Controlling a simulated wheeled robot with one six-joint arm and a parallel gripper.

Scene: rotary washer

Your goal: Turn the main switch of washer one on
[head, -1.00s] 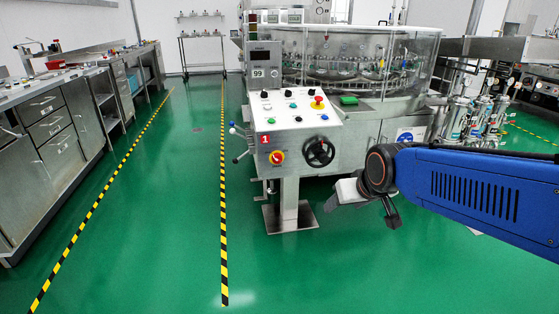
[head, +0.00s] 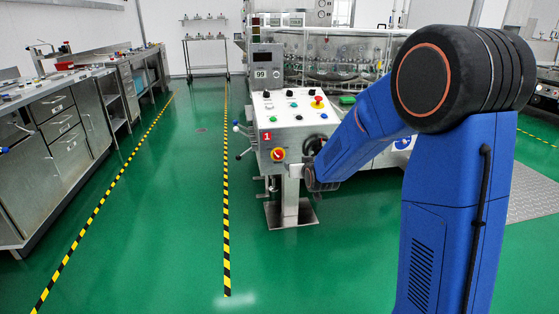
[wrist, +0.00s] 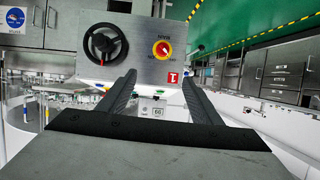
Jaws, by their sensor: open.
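Washer one's grey control panel (head: 290,120) stands at the centre of the head view, marked with a red label "1" (head: 267,136). The main switch (head: 278,154), a red knob on a yellow round plate, is low on its front and also shows in the wrist view (wrist: 162,49). Its exact setting is too small to read. My gripper (wrist: 158,78) is open and empty, its two black fingers pointing at the panel, with the switch beyond the fingertips. In the head view my gripper (head: 298,171) is just right of and below the switch; its fingertips are hard to make out.
A black handwheel (wrist: 105,43) is beside the switch on the panel, partly covered by my arm in the head view. Buttons and a red emergency knob (head: 317,100) sit on the sloped top. Green floor is free left of the panel, towards the steel cabinets (head: 62,138).

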